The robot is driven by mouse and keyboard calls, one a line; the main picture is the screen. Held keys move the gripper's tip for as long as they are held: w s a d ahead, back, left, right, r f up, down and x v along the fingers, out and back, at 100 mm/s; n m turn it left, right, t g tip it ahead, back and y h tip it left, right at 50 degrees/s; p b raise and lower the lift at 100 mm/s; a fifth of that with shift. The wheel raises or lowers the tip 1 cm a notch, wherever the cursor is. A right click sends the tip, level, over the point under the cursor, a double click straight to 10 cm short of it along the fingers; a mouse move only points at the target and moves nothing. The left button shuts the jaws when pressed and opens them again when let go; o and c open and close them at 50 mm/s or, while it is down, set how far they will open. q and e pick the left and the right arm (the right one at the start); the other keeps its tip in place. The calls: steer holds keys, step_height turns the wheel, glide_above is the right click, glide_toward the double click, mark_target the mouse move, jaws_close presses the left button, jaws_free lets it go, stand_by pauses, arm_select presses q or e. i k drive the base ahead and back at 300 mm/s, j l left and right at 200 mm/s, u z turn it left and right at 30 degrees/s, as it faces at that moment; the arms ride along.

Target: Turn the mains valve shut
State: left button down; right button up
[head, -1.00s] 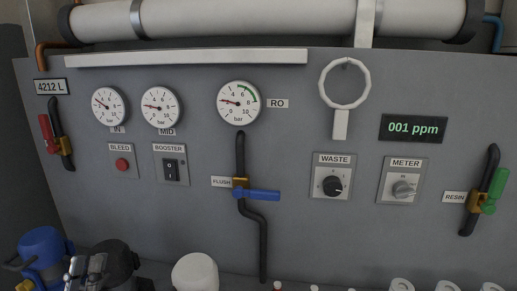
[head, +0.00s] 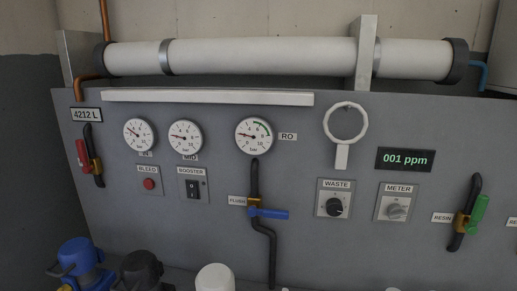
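A valve with a red lever (head: 82,153) and a brass body (head: 96,166) sits on a short black pipe at the panel's left end. Its lever stands nearly upright, roughly in line with the pipe. I read no mains label on it. A blue-lever valve (head: 268,214) labelled FLUSH has its lever across its pipe. A green-lever valve (head: 479,208) labelled RESIN, at the right, has its lever roughly along its pipe. Neither of my grippers is in view.
The grey panel (head: 330,255) carries gauges, switches and knobs. A blue-topped unit (head: 77,253), a black one (head: 142,268) and a white one (head: 214,277) stand before its lower left. A large white tube (head: 260,58) runs above.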

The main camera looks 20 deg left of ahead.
mark_target(86, 169)
steer(key=u, duration=1.7)
steer(key=k, duration=0.05)
